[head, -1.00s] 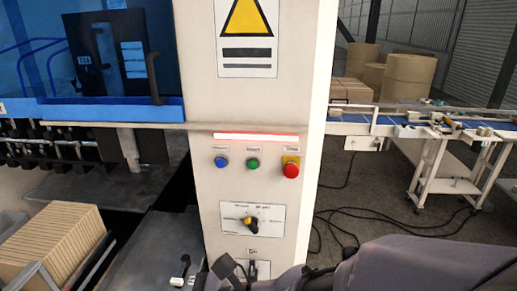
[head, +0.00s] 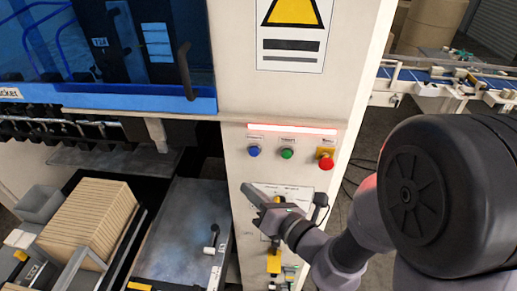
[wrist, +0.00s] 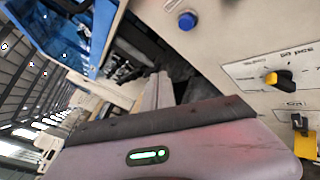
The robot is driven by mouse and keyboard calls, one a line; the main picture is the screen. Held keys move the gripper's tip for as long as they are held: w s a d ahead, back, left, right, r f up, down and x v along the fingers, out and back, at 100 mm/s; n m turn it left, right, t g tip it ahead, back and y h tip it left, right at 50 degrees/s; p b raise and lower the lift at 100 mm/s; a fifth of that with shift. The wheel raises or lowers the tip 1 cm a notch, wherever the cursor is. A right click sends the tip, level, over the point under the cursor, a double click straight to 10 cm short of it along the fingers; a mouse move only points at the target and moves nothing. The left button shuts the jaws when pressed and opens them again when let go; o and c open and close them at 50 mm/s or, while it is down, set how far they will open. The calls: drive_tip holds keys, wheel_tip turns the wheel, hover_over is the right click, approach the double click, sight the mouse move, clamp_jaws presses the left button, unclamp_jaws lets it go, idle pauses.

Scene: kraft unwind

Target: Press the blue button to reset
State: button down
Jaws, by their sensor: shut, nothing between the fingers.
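The blue button (head: 254,151) is on the cream panel, leftmost in a row with a green button (head: 287,154) and a red button on a yellow base (head: 326,163). In the wrist view the blue button (wrist: 187,20) shows near the top, apart from my gripper. My gripper (head: 246,188) is shut and empty, below the blue button in the head view. It hides part of the selector plate there. In the wrist view the gripper (wrist: 158,92) points up the picture, left of and below the button.
A red light strip (head: 292,129) runs above the buttons. The yellow selector knob (wrist: 278,78) is to the right in the wrist view. A blue guard (head: 140,104) and a stack of cartons (head: 88,222) are to the left. A conveyor (head: 455,82) stands behind right.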

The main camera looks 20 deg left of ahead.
drive_tip(key=w+a+p, duration=0.2)
drive_tip(key=w, duration=0.6)
drive_tip(key=shift+w+a, duration=0.2)
drive_tip(key=shift+a, duration=0.2)
drive_tip(key=shift+w, duration=0.1)
idle(1.6)
drive_tip(key=shift+w+a, duration=0.15)
drive_tip(key=shift+w, duration=0.15)
drive_tip(key=shift+w+a+p, duration=0.15)
drive_tip(key=shift+w+p, duration=0.25)
drive_tip(key=shift+w, duration=0.15)
idle(0.8)
drive_tip(key=shift+s+d+b, duration=0.3)
drive_tip(key=shift+s, duration=0.65)
drive_tip(key=shift+s+d+b, duration=0.2)
drive_tip(key=shift+s+d, duration=0.05)
drive_tip(key=shift+s, duration=0.55)
drive_tip(key=shift+s+d+b, duration=0.25)
drive_tip(key=shift+s, duration=0.55)
drive_tip(key=shift+s+d+b, duration=0.2)
drive_tip(key=shift+s+d, duration=0.05)
drive_tip(key=shift+s, duration=0.55)
